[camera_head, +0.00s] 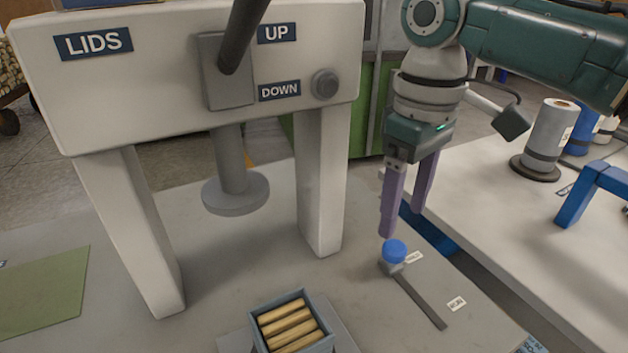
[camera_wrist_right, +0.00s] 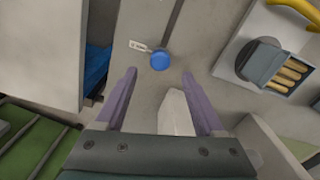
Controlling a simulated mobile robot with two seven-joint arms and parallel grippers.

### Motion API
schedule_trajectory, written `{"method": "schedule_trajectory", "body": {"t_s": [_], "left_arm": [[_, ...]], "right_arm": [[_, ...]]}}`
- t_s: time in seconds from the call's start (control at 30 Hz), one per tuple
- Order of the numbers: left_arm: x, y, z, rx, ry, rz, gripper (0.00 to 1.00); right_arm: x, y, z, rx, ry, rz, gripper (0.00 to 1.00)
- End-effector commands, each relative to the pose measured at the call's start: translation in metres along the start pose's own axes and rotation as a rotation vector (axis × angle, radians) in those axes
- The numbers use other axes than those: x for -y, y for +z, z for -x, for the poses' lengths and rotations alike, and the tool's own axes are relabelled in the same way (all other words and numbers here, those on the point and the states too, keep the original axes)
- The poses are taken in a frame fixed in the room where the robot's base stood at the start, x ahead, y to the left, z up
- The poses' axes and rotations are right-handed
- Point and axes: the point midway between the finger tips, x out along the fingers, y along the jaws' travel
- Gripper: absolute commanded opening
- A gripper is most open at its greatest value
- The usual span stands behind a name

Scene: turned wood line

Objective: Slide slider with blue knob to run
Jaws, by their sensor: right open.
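The blue knob (camera_head: 394,250) sits on its slider at the far end of a dark straight slot (camera_head: 425,304) in the grey bench top. A small white label (camera_head: 414,257) lies beside the knob, and another label (camera_head: 456,304) lies beside the slot's near end; their print is too small to read surely. My right gripper (camera_head: 403,222) points down with purple fingers apart and empty, just above and behind the knob. In the right wrist view the knob (camera_wrist_right: 159,61) shows just beyond the gap between the fingertips (camera_wrist_right: 159,74). My left gripper is out of view.
A white press (camera_head: 180,75) marked LIDS stands left of the slider, its leg (camera_head: 322,190) close by. A box (camera_head: 262,318) of wooden sticks sits at the front. A white table (camera_head: 540,210) with a blue stand (camera_head: 590,190) lies right. Bench around the slot is clear.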

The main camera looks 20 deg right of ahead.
Motion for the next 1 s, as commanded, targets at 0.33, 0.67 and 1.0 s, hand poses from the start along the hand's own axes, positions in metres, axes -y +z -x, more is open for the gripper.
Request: {"method": "schedule_trajectory", "body": {"t_s": [0.33, 0.67, 1.0], "left_arm": [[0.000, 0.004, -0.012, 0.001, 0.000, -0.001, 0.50], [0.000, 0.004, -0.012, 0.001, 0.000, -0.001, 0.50], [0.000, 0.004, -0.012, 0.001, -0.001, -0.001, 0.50]], "right_arm": [[0.000, 0.000, -0.053, 0.000, 0.001, 0.002, 0.71], [0.000, 0.000, -0.057, -0.001, 0.001, 0.003, 0.71], [0.000, 0.000, -0.057, -0.001, 0.001, 0.002, 0.34]]}}
